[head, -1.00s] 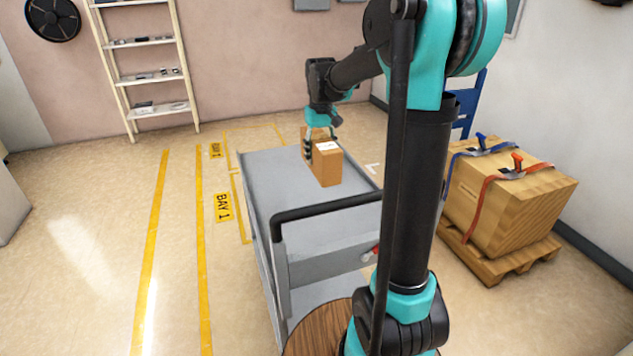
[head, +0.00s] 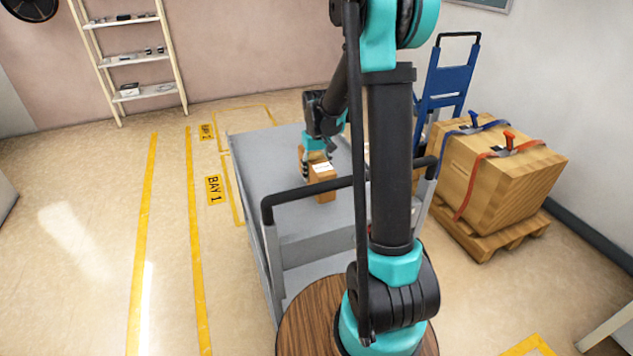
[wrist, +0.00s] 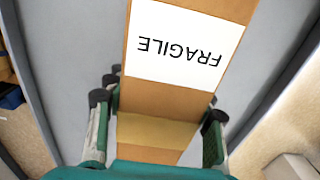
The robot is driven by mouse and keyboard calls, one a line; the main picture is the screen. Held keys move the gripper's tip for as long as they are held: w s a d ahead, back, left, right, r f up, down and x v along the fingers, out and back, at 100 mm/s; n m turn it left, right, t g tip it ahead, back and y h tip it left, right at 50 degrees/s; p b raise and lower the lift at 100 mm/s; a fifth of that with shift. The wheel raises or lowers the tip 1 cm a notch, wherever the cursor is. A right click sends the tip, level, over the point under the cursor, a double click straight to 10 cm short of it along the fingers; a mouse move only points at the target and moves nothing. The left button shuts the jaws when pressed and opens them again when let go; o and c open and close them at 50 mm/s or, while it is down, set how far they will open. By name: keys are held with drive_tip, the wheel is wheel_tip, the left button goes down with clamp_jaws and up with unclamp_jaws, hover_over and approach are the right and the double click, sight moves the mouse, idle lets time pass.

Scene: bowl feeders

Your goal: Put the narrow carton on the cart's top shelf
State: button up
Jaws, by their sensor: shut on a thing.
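The narrow carton (head: 321,187) is brown with a white label. The label reads FRAGILE in the wrist view (wrist: 183,46). My gripper (head: 318,162) is shut on the carton, with a finger on each side of it; the fingers also show in the wrist view (wrist: 158,130). The carton is upright over the grey top shelf (head: 263,160) of the cart. I cannot tell whether its base touches the shelf. My arm hides part of the cart's right side.
The cart's black push handle (head: 310,190) stands at the near end. A strapped wooden crate (head: 500,175) sits on a pallet at the right, with a blue hand truck (head: 445,85) behind it. A shelf rack (head: 130,58) stands at the back wall. The shelf's left part is bare.

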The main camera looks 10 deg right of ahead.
sight(317, 159)
drive_tip(key=shift+f, duration=2)
drive_tip(key=shift+f, duration=0.1)
drive_tip(key=o, duration=1.6)
drive_tip(key=shift+o, duration=0.2)
wheel_tip(317, 159, up, 12)
drive_tip(key=shift+r, duration=0.15)
